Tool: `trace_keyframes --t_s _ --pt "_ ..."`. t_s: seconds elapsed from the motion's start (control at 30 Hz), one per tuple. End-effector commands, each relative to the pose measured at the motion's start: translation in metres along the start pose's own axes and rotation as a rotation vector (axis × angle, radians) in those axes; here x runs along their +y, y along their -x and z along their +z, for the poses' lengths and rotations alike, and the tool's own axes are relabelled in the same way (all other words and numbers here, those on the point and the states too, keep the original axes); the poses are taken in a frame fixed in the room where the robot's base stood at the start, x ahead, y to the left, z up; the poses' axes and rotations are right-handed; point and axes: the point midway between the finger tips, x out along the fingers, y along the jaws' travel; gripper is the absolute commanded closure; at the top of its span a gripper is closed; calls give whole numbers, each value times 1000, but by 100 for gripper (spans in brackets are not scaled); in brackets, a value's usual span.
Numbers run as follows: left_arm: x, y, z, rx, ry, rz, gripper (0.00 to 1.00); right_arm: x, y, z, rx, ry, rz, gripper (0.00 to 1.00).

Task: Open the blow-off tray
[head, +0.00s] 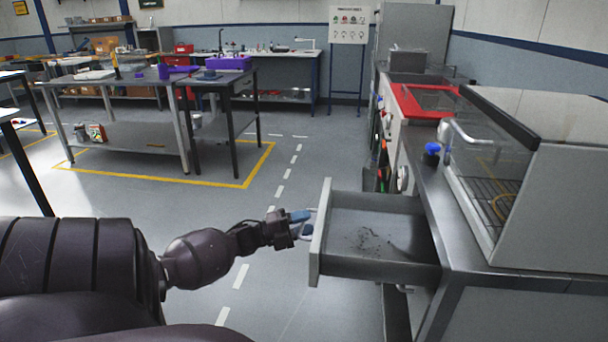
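The blow-off tray (372,262) is a grey drawer pulled out to the left from under the bench at the right. Dark debris lies on its bare floor. My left gripper (301,222) is at the tray's front panel, at a light handle on its outer face. The fingers, with a blue part showing, overlap the handle. I cannot tell from this view whether they are closed on it. My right gripper is not in view.
A steel bench (440,215) carries a glass-fronted blow-off cabinet (560,190) above the tray. A red-topped unit (420,101) stands behind. A dark table (150,80) with purple parts stands at back left. The floor left of the tray is clear.

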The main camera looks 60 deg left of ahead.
Motion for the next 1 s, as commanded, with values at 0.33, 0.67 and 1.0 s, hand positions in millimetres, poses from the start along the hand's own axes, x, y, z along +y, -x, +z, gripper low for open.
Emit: trace_keyframes --t_s 0.33,0.67,1.0 --pt "0 8 0 -1 0 1 62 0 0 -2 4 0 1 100" --pt "0 64 0 -2 0 1 62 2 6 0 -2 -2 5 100" --pt "0 105 0 -1 1 1 62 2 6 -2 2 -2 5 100"
